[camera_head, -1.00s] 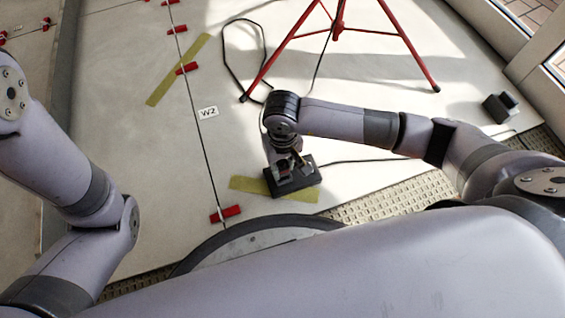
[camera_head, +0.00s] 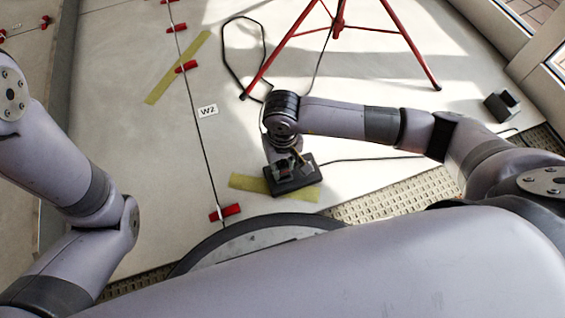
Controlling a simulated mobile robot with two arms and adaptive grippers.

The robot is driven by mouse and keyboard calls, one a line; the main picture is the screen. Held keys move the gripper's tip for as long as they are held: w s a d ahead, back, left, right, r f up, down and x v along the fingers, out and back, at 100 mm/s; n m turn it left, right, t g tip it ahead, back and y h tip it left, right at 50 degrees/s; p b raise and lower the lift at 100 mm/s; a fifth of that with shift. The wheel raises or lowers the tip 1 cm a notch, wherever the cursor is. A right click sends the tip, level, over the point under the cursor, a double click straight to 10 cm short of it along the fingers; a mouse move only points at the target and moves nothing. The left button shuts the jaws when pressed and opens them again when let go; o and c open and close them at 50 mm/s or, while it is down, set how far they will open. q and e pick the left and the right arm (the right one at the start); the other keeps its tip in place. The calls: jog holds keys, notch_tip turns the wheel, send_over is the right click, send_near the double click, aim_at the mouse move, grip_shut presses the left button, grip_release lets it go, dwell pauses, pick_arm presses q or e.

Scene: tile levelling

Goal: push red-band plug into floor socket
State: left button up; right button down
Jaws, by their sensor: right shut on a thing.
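The dark floor socket (camera_head: 302,184) is a black block lying on the tiles, partly over a strip of yellow-green tape. My right gripper (camera_head: 283,171) points down right at the socket's top and is shut on the plug, which is mostly hidden by the fingers and wrist. Its red band cannot be made out. I cannot tell how deep the plug sits in the socket. My left arm shows at the left, but its gripper is out of view.
A cable (camera_head: 365,159) runs right from the socket. A red tripod (camera_head: 338,22) stands behind, with a looped black cable (camera_head: 226,62). Red levelling clips (camera_head: 226,212) line the tile joint near the W2 label (camera_head: 208,111). A black block (camera_head: 501,106) lies at right.

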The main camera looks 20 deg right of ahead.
jog(key=shift+f+b, duration=0.95)
jog(key=shift+f, duration=0.1)
dwell(1.4)
jog(key=c, duration=1.3)
grip_release()
jog(key=shift+r, duration=0.1)
notch_tip(320, 180, up, 11)
jog(key=shift+w+f, duration=0.1)
jog(key=shift+f, duration=0.05)
jog(key=shift+r, duration=0.65)
